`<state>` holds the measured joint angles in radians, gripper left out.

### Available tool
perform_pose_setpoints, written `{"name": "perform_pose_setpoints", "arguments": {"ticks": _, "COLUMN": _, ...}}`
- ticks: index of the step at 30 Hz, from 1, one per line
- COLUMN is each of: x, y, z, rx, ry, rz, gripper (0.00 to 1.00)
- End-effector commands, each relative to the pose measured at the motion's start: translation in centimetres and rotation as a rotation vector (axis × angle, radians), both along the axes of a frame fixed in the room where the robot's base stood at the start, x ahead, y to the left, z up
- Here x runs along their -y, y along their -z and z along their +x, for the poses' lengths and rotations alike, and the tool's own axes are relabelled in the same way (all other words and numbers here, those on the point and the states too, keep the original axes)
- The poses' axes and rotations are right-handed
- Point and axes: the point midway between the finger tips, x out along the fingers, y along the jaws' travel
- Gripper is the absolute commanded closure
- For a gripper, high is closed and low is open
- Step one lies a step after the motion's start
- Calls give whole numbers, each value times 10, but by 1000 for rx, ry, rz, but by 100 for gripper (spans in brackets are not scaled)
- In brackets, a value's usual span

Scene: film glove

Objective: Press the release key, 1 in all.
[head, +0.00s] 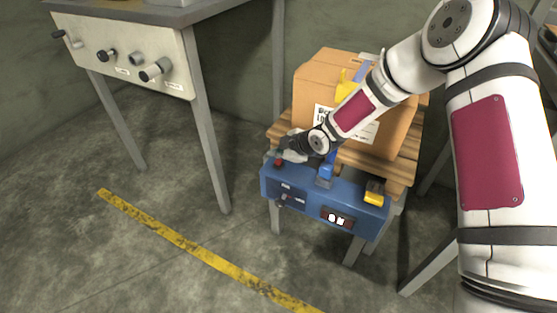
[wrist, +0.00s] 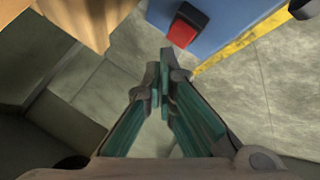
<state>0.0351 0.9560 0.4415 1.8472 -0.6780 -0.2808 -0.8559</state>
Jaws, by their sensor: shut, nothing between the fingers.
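A blue control box (head: 310,190) stands on a small stand. A red key (head: 278,162) sits on its left end, and a yellow key (head: 374,198) sits at its right end. An upright blue part (head: 326,168) stands between them. I cannot read which key is the release key. My gripper (head: 284,154) is shut and empty, over the left end of the box close to the red key. In the wrist view the red key (wrist: 183,29) lies just beyond and right of the fingertips (wrist: 163,62). A gap or contact cannot be judged.
A cardboard box (head: 318,77) on a wooden pallet (head: 400,168) stands right behind the blue box. The box front has a dark lever (head: 282,198) and a small display (head: 338,218). A table with a knobbed panel (head: 125,55) stands left. Floor in front is free, crossed by a yellow line (head: 190,246).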

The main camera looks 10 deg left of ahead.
Motion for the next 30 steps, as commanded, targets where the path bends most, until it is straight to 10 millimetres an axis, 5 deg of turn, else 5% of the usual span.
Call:
{"name": "perform_pose_setpoints", "arguments": {"ticks": 8, "x": 0, "y": -6, "z": 0, "rx": 0, "ry": 0, "rz": 0, "gripper": 100}}
{"name": "perform_pose_setpoints", "arguments": {"ticks": 22, "x": 0, "y": -48, "z": 0, "rx": 1, "ry": -1, "rz": 1, "gripper": 100}}
{"name": "perform_pose_setpoints", "arguments": {"ticks": 30, "x": 0, "y": -50, "z": 0, "rx": 0, "ry": -1, "rz": 1, "gripper": 100}}
